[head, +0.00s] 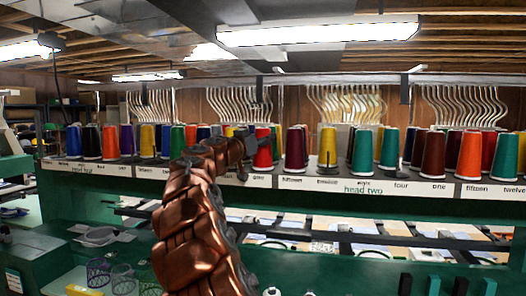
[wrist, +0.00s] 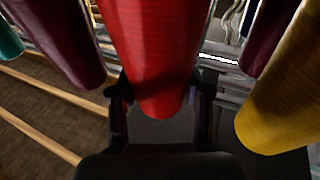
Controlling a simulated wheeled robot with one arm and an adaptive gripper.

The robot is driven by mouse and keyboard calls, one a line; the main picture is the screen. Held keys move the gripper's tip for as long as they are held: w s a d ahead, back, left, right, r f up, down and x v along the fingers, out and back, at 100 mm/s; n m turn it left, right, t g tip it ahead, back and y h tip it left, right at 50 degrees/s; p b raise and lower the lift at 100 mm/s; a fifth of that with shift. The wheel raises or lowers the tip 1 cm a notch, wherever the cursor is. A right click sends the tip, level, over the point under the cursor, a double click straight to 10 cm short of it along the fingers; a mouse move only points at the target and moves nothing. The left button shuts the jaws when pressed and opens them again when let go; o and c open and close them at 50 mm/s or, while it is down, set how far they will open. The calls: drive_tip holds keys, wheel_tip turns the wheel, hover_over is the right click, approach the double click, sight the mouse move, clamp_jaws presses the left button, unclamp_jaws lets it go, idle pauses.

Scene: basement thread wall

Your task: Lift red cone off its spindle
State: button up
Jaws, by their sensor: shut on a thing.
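The red cone (head: 263,150) stands upright in the row of thread cones on the long shelf, right of my gripper (head: 245,143) in the head view. In the wrist view the red cone (wrist: 155,55) fills the middle, narrow end toward the bottom of the picture. The two dark fingers of my gripper (wrist: 160,98) lie on either side of it, shut on it. In the head view its base looks level with neighbouring cones. Its spindle is hidden inside it, and I cannot tell whether it is raised at all.
In the wrist view a yellow cone (wrist: 280,95) is close on the right and a maroon cone (wrist: 65,40) on the left. Several cones line the shelf (head: 345,182) both ways. Bent metal thread guides (head: 240,103) hang behind; ceiling lights are above.

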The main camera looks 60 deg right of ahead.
drive_tip(key=shift+r, duration=0.1)
drive_tip(key=shift+w+r, duration=0.15)
drive_tip(key=shift+r, duration=0.4)
wheel_tip(320, 180, up, 9)
drive_tip(key=shift+f, duration=0.2)
drive_tip(key=shift+r, duration=0.1)
idle(0.5)
wheel_tip(320, 180, up, 4)
drive_tip(key=p, duration=0.3)
drive_tip(key=shift+p, duration=0.3)
